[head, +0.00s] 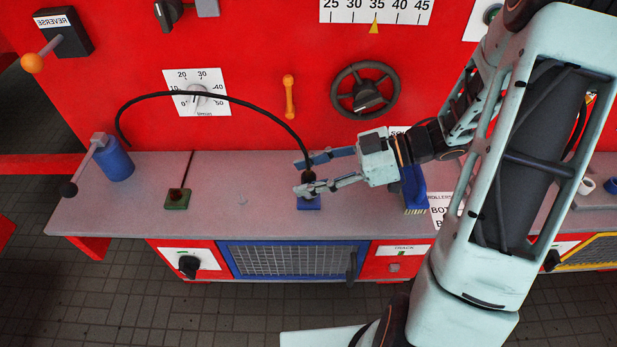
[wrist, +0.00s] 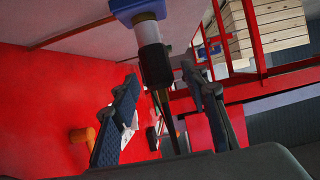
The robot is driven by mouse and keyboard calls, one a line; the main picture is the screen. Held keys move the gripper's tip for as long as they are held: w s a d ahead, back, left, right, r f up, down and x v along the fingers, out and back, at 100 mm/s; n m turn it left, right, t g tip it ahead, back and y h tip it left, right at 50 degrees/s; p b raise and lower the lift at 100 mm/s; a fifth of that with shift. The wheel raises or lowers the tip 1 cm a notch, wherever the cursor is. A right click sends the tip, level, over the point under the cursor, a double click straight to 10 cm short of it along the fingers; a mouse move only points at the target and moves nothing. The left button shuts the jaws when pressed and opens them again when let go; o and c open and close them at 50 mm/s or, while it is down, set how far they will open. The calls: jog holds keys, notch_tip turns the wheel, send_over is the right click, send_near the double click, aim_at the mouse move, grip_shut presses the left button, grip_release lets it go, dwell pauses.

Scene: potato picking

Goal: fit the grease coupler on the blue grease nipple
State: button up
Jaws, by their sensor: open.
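The grease coupler (wrist: 155,66) has a dark body with a pale metal collar, and a black hose runs from it. In the wrist view its collar end meets the blue block of the grease nipple (wrist: 142,8), roughly in line with it; the nipple tip is hidden. In the head view the coupler (head: 308,176) stands over the blue nipple base (head: 308,203) on the grey bench. My gripper (head: 298,177) is open, one finger on each side of the coupler. In the wrist view the open fingers (wrist: 160,85) show gaps to it on both sides.
The hose (head: 215,95) arches left to a blue canister (head: 115,160) with a lever. A green block (head: 177,199) stands left on the bench (head: 250,165). A blue brush (head: 413,188) is right, near my gripper. A handwheel (head: 365,90) is on the red panel behind.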

notch_tip(320, 180, up, 8)
jog(key=shift+r, duration=0.25)
dwell(0.5)
